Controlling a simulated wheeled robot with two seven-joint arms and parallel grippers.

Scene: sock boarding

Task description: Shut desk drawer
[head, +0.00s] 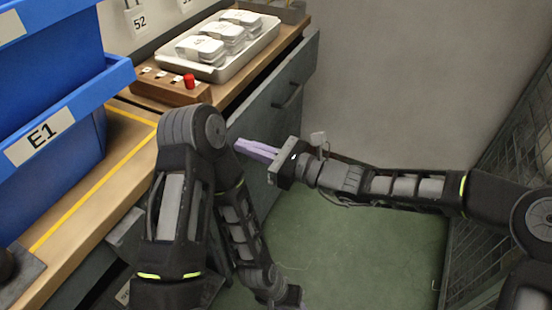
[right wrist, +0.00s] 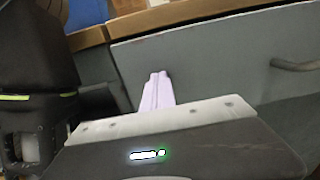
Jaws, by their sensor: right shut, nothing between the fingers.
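The grey desk drawer (head: 268,112) is below the wooden desk top, with a dark bar handle (head: 290,97) on its front. In the right wrist view the drawer front (right wrist: 215,65) fills the middle, with its handle (right wrist: 296,65) at the right. Its front seems to stand a little forward of the desk edge; how far is unclear. My right gripper (head: 238,145) is shut and empty, its pale purple fingers (right wrist: 158,76) pointing at the drawer front's left part, away from the handle. I cannot tell whether they touch it. My left arm is folded in front of the desk; its fingers do not show.
On the desk top are a white tray (head: 193,68) of packets, a wooden block (head: 152,91) with a red peg (head: 189,80), and blue bins (head: 48,140) at the left. A wire mesh cage (head: 495,150) stands at the right. Green floor (head: 350,245) lies open below my right arm.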

